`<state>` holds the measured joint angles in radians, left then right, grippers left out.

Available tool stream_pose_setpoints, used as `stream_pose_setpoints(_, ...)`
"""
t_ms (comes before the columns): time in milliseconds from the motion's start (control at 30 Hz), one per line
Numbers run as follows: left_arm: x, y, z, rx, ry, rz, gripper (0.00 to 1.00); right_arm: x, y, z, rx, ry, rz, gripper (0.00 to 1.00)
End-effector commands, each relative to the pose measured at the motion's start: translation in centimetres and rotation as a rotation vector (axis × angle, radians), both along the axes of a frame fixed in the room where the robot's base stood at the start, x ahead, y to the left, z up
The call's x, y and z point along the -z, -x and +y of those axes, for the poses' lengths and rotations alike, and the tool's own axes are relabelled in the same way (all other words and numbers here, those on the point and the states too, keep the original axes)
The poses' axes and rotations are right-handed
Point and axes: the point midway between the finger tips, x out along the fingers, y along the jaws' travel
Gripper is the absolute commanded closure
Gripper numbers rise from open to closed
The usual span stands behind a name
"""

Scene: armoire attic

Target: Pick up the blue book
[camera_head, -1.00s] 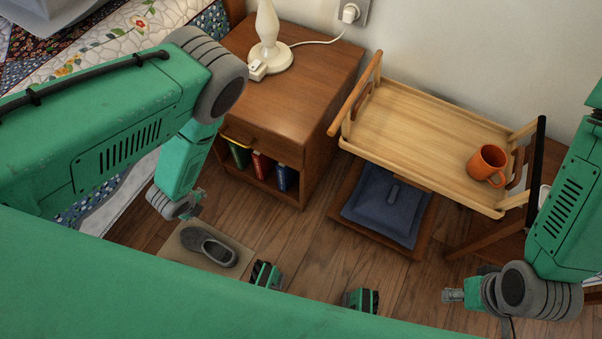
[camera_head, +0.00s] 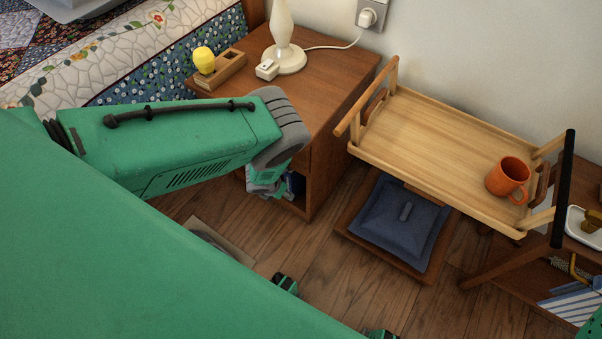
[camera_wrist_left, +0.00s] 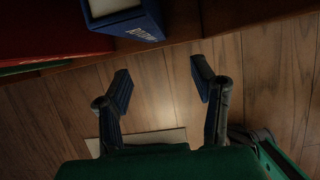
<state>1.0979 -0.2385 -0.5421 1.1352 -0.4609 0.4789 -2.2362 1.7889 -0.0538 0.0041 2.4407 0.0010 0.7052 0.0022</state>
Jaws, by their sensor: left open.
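The blue book (camera_wrist_left: 126,22) is at the top of the left wrist view, with its spine lettering and pale pages showing. In the head view, only a sliver of the blue book (camera_head: 297,184) shows in the nightstand's lower shelf; my left arm covers the rest. My left gripper (camera_wrist_left: 162,82) is open and empty, its fingers apart over the floor. The book is beyond the fingertips, and not between them. In the head view this gripper is mostly hidden behind my forearm.
The nightstand (camera_head: 335,105) bears a lamp (camera_head: 285,45) and a yellow bulb (camera_head: 204,60) on a wooden block. A tray table (camera_head: 430,135) with an orange mug (camera_head: 508,178) stands right.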

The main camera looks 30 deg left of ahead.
Motion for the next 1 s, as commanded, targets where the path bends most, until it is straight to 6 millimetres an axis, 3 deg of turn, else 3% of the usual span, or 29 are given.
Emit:
stream_pose_setpoints(333,0.2,-3.2,0.0,-0.005,0.001,-0.003,0.48,1.7,0.0,0.1,-0.001,-0.001,-0.001,0.62)
stream_pose_setpoints(433,2.4,-3.5,-0.1,-0.005,0.001,0.000,0.48,3.2,0.0,0.1,-0.001,-0.001,-0.001,0.62)
stream_pose_setpoints(600,4.3,-4.4,-0.2,-0.004,-0.002,0.000,0.48,4.8,0.0,0.1,-0.001,0.000,0.000,0.62)
stream_pose_setpoints(967,4.6,-4.7,-0.1,-0.003,0.001,0.001,0.48,4.9,0.0,0.1,-0.001,0.000,-0.001,0.62)
stream_pose_setpoints(1000,4.6,-4.7,-0.1,-0.003,0.000,0.001,0.62,4.9,0.0,0.1,-0.001,0.000,-0.001,0.62)
